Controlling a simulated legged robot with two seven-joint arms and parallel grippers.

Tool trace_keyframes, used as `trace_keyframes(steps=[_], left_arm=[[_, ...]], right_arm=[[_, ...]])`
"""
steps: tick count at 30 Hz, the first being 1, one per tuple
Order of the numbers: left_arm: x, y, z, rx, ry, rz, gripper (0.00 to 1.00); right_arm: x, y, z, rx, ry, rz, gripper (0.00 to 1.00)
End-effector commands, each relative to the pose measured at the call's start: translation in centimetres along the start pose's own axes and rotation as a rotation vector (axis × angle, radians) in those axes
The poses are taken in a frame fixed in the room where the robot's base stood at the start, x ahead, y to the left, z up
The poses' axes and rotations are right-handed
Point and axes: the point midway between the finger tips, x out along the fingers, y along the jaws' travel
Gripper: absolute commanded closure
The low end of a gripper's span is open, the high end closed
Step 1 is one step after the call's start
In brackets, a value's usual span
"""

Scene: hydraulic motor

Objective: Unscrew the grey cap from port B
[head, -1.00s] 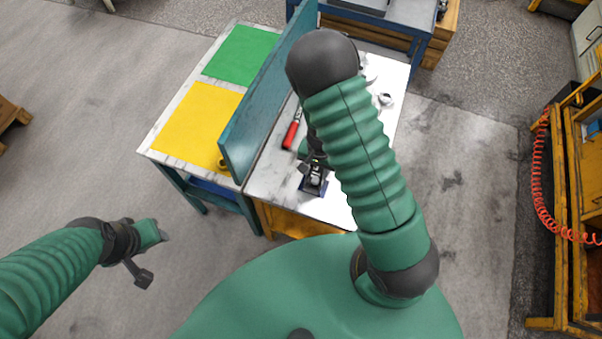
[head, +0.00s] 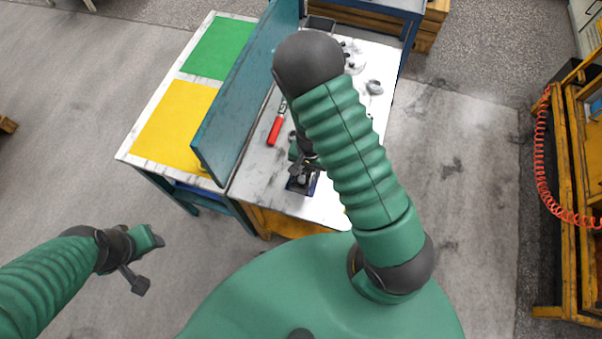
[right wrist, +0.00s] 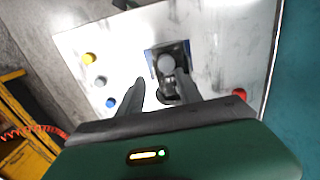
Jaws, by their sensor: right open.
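The hydraulic motor (head: 302,182) stands on a dark blue base on the white bench, near the bench's front edge. In the right wrist view, the motor (right wrist: 172,58) has a round grey part (right wrist: 166,65) on its near face; I cannot tell whether this is the cap on port B. My right gripper (right wrist: 161,78) is open, with its fingers apart on either side of the motor's near parts, and nothing is visibly gripped. In the head view my right gripper (head: 300,160) is close to the motor, partly hidden by my arm.
Loose yellow (right wrist: 89,58), grey (right wrist: 100,81), blue (right wrist: 111,102) and red (right wrist: 239,93) pieces lie on the bench. A red-handled tool (head: 276,128) lies beside the teal divider (head: 240,95). Yellow (head: 172,128) and green (head: 218,48) mats lie beyond it.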

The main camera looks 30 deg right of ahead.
Motion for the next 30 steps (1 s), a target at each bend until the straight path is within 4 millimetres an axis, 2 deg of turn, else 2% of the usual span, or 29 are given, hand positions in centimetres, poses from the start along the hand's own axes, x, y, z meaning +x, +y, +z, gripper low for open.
trace_keyframes(steps=[8,21,30], left_arm=[[0.1,0.0,0.0,-0.001,0.000,0.000,0.59],[0.3,-0.1,0.1,-0.001,0.000,0.000,0.59],[0.5,0.0,0.1,-0.001,0.000,0.000,0.59]], right_arm=[[-0.3,-0.5,0.8,-0.007,0.010,0.009,0.58],[0.0,1.1,-1.2,-0.003,-0.002,0.000,0.58],[-0.2,1.0,-1.3,-0.004,0.008,0.006,0.58]])
